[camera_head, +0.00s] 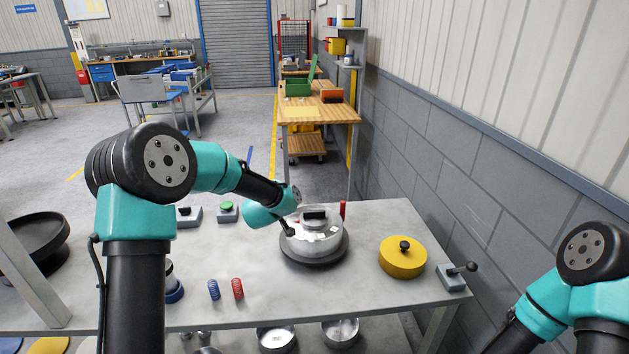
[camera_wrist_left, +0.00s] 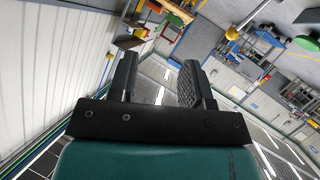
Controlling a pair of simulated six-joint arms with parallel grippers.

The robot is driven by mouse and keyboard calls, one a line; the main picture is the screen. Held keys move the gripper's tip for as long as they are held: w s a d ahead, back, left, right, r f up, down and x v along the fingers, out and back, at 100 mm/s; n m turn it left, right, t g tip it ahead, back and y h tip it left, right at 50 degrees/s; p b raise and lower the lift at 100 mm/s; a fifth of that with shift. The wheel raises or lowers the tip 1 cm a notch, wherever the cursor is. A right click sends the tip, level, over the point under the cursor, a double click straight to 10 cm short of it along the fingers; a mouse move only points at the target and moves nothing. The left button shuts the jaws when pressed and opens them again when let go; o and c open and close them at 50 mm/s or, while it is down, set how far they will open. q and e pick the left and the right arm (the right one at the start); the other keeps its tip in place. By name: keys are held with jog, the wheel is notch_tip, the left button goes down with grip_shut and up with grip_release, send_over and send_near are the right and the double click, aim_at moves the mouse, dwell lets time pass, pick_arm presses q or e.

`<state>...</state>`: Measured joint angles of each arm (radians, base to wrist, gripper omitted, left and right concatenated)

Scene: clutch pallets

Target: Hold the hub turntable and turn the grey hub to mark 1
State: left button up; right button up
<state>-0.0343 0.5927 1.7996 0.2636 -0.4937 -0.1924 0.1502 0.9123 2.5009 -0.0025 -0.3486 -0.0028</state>
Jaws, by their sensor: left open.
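The grey hub (camera_head: 322,244) is a round metal drum with pale patches and a black block on top. It sits on the black turntable (camera_head: 338,258) in the middle of the workbench. The hub's marks are too small to read. My left gripper (camera_head: 290,232) is at the hub's left side in the head view; I cannot tell whether it touches. In the left wrist view its two fingers (camera_wrist_left: 160,65) are apart with nothing visible between them, and neither hub nor turntable shows there. My right arm is at the lower right, its gripper out of view.
A yellow lid (camera_head: 403,262) with a black knob and a lever box (camera_head: 454,277) stand to the right. A red post (camera_head: 343,209) is behind the hub. Blue (camera_head: 214,290) and red (camera_head: 238,288) springs stand in front left. A green-button box (camera_head: 228,211) is behind left.

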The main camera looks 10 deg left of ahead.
pick_arm(q)
jog(key=w+a+r+m+t, duration=0.2)
jog(key=w+a+r+m, duration=0.25)
jog(key=w+r, duration=0.5)
jog(key=d+f+m+g+h, duration=0.3)
jog(key=d+f+m+g, duration=0.1)
jog(key=d+m+g, duration=0.5)
jog(key=s+d+m+g+y, duration=0.3)
jog(key=s+d+m+g, duration=0.1)
jog(key=g, duration=0.3)
jog(key=shift+s+f, duration=0.2)
jog(key=shift+s, duration=0.7)
jog(key=shift+d+f, duration=0.1)
send_near(315, 229)
jog(key=w+f, duration=0.1)
jog(key=f, duration=0.1)
jog(key=w+f, duration=0.2)
jog(key=w+a+f, duration=0.1)
jog(key=f, duration=0.1)
jog(key=shift+w, duration=0.4)
jog(key=shift+c, duration=0.2)
